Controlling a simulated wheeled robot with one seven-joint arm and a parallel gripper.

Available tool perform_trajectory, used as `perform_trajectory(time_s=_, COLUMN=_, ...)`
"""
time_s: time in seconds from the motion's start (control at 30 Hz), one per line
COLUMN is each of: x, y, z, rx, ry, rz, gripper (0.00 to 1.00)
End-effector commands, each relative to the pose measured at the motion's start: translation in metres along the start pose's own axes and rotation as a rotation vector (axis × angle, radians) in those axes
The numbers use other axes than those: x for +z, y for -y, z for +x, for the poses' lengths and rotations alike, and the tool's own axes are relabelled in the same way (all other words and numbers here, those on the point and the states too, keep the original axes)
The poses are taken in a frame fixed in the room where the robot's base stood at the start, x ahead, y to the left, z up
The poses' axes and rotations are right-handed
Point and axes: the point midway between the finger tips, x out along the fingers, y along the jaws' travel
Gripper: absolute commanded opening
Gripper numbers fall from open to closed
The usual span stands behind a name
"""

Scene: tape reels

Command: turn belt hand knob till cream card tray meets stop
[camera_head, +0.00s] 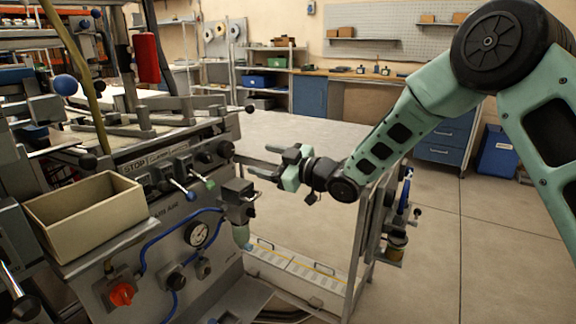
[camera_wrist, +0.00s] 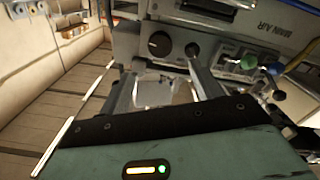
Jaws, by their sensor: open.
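My gripper (camera_head: 254,163) is open, its two fingers pointing at the machine's front panel from the right. In the wrist view, the space between its fingertips (camera_wrist: 160,72) holds nothing, and a black round knob (camera_wrist: 158,44) shows just beyond on the panel. A smaller black knob (camera_wrist: 193,50) is beside it, near the right finger. In the head view, a black knob (camera_head: 225,148) shows at the panel's right end. I cannot tell which is the belt hand knob. A cream open tray (camera_head: 122,212) stands on the machine's left ledge. I cannot make out its stop.
Levers with green (camera_head: 210,184) and blue (camera_head: 190,195) ball ends stick out from the panel. A valve block (camera_head: 238,195) and a gauge (camera_head: 197,234) are below. A grey table (camera_head: 300,130) lies behind my gripper.

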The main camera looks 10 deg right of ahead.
Motion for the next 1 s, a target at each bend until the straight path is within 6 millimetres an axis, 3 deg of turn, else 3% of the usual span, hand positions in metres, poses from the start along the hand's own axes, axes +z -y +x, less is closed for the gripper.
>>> perform_trajectory(time_s=0.1, x=0.000, y=-0.001, z=-0.026, rx=0.001, ry=0.001, rz=-0.002, gripper=0.65)
perform_trajectory(time_s=0.33, x=0.000, y=-0.001, z=-0.056, rx=0.001, ry=0.001, rz=-0.001, gripper=0.65)
perform_trajectory(time_s=1.0, x=0.001, y=0.000, z=-0.062, rx=-0.001, ry=0.000, rz=0.000, gripper=0.65)
